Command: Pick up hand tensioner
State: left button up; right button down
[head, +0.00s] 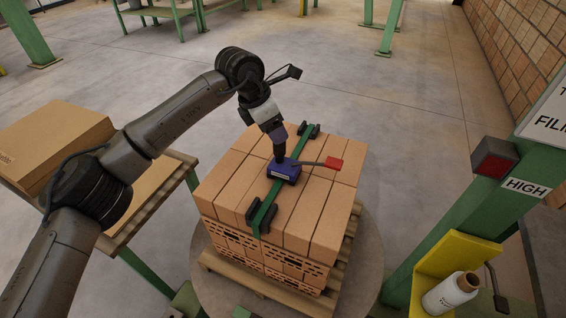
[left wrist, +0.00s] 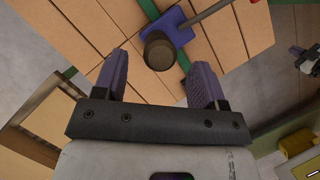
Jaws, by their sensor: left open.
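The hand tensioner (head: 284,171) has a blue body with a grey lever ending in a red grip (head: 333,162). It sits on a green strap (head: 262,212) across the top of the brick stack. In the left wrist view the blue body (left wrist: 178,24) shows at the top, with a dark round knob (left wrist: 158,52) standing up from it. My left gripper (head: 279,136) is above the tensioner, pointing down; in the left wrist view its purple fingers (left wrist: 158,76) are apart, with the knob ahead between them, not gripped. My right gripper is not in view.
The brick stack (head: 318,222) stands on a wooden pallet (head: 270,286) on a round turntable (head: 362,285). A cardboard box (head: 55,140) is on a table at left. A green post with a yellow holder (head: 437,262) and film roll (head: 450,293) stands at right.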

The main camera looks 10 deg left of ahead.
pick_arm(q)
jog(key=shift+w+d+f+b, duration=0.1)
jog(key=shift+f+b, duration=0.3)
jog(key=shift+f, duration=0.25)
jog(key=b+x, duration=0.1)
jog(key=x, duration=0.2)
jog(key=shift+d+f+b, duration=0.1)
jog(key=shift+f+b, duration=0.25)
jog(key=shift+w, duration=0.1)
jog(key=shift+c, duration=0.3)
jog(key=c, duration=0.6)
grip_shut()
jog(key=shift+r, duration=0.1)
